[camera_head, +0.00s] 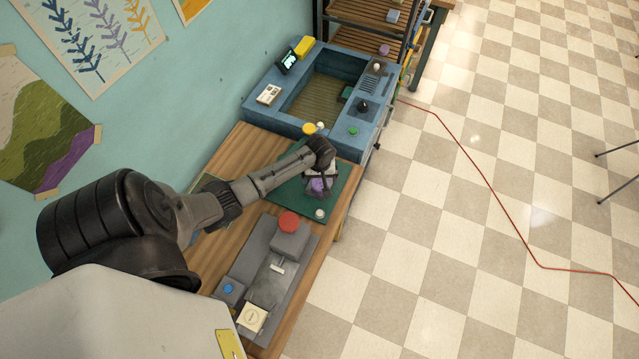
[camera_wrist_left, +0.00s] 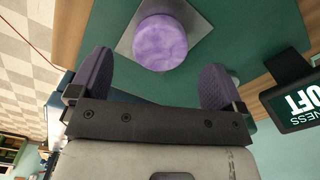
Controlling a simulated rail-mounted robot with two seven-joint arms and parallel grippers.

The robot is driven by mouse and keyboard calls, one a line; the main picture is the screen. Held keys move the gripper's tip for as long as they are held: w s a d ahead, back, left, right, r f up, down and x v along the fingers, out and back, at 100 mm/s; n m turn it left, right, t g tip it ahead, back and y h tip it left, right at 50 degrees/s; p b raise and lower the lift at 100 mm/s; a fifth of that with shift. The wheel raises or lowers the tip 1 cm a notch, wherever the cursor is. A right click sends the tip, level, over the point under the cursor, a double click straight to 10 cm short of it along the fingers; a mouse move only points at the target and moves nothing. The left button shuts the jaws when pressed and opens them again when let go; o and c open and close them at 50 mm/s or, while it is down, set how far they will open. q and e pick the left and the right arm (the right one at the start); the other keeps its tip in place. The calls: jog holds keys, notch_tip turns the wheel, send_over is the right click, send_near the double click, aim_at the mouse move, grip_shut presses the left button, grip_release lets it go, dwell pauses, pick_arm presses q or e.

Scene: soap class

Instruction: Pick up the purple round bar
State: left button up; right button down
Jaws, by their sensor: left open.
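The purple round bar (camera_wrist_left: 160,42) sits on a grey square plate (camera_wrist_left: 190,15) on the green mat (camera_wrist_left: 230,40). In the left wrist view it shows at the top middle, beyond and between the two purple-padded fingers of my left gripper (camera_wrist_left: 158,82). The fingers are wide apart, with nothing between their tips. In the head view my left gripper (camera_head: 319,184) is above the green mat (camera_head: 338,190), and what shows of the bar there is hard to tell from the purple fingers. My right gripper is in neither view.
A dark sign with white letters (camera_wrist_left: 298,103) stands close to the right finger in the wrist view. In the head view a grey press with a red knob (camera_head: 289,221) is in front of the mat, and a blue basin unit (camera_head: 345,142) is behind it.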

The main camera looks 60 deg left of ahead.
aim_at(319, 183)
pick_arm(q)
jog(key=shift+f, duration=1.95)
jog(key=shift+c, duration=0.3)
jog(key=c, duration=1)
jog(key=shift+o, duration=0.2)
jog(key=shift+r, duration=0.1)
